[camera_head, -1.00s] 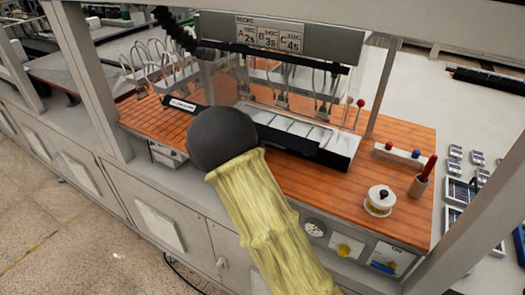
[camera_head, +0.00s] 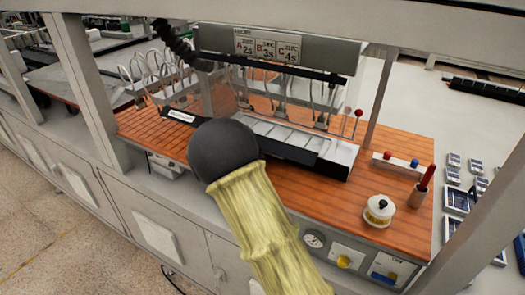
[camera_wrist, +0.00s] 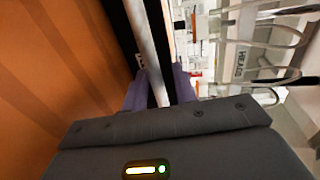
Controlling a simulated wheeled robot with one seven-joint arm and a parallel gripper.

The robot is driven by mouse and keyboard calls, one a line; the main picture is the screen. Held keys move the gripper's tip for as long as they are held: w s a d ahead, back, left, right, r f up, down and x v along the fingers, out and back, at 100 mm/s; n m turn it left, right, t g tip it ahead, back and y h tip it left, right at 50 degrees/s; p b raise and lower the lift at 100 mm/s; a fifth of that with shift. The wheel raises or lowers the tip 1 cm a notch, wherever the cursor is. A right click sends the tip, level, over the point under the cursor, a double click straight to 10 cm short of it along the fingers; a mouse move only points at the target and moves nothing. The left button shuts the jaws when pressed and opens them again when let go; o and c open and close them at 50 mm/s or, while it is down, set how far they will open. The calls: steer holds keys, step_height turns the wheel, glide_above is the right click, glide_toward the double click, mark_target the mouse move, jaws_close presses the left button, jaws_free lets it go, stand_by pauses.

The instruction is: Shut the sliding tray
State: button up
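The sliding tray (camera_head: 337,157) appears to be the long black-fronted unit with pale compartments on the orange wooden bench, below the recipe sign. A dark ball-shaped joint of my arm covers part of its front in the head view, so how far it stands out is hard to judge. My gripper is hidden behind my arm in that view. In the wrist view my gripper (camera_wrist: 160,88) shows two purplish fingers apart, with a pale strip and a dark strip running through the gap. Whether the fingers touch the strips is not clear.
The recipe sign (camera_head: 268,46) hangs above, with several wire hooks below it. A white round pot (camera_head: 379,209), a red-handled tool in a cup (camera_head: 417,193) and a button box (camera_head: 402,163) stand at the right. Gantry posts flank the bench.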

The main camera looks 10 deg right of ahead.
steer(key=b+v, duration=0.5)
steer(key=v, duration=1.2)
steer(key=shift+a, duration=0.2)
steer(key=shift+s+r, duration=0.1)
